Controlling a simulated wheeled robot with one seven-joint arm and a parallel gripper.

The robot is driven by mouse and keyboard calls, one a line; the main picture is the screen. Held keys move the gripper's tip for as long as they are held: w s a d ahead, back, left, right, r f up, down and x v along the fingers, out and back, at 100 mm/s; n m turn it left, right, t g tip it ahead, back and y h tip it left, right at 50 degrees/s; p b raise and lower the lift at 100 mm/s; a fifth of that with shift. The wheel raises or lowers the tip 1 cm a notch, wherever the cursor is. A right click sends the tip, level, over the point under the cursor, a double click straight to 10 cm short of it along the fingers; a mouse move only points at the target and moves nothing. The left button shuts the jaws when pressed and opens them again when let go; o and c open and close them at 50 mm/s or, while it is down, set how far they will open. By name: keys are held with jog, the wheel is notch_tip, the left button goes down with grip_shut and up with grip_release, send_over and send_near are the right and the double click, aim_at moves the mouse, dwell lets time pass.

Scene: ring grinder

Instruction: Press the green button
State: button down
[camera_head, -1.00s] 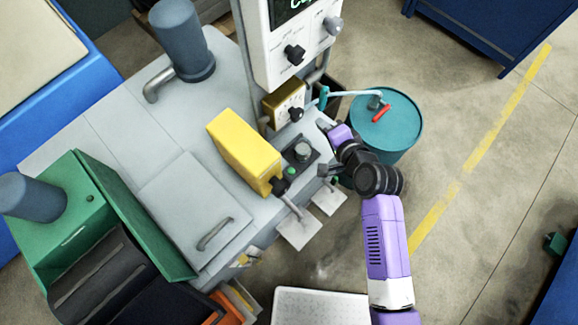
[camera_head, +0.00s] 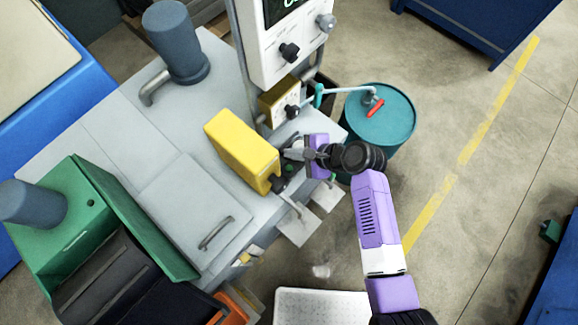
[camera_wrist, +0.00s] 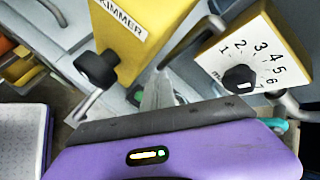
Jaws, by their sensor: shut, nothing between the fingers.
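The green button (camera_head: 288,168) sits on a small dark control panel beside a yellow box, on the grey machine's front side. In the wrist view a green patch (camera_wrist: 138,97), likely the button, shows just left of my fingers and partly behind them. My gripper (camera_head: 289,154) is shut and empty, over the panel. Its fingertips overlap the grey knob's place, close to the button; I cannot tell whether they touch anything. In the wrist view my shut gripper (camera_wrist: 158,88) points up between the yellow boxes. The grey knob on the panel is hidden by my gripper.
The yellow box (camera_head: 240,150) labelled "...KIMMER" stands directly left of my gripper. A yellow dial box (camera_head: 280,100) and white control unit (camera_head: 285,45) rise behind. A teal drum (camera_head: 385,120) stands right. The floor at right is largely clear.

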jog(key=b, duration=0.8)
send_over(292, 169)
notch_tip(292, 169, down, 7)
jog(key=shift+s+f, duration=0.1)
jog(key=shift+f, duration=0.75)
jog(key=shift+f, duration=0.2)
dwell(0.8)
jog(key=shift+f, duration=0.2)
jog(key=shift+f+b, duration=0.5)
jog(key=shift+f, duration=0.05)
dwell(0.8)
dwell(0.3)
jog(key=shift+r+p, duration=1)
jog(key=shift+p, duration=0.15)
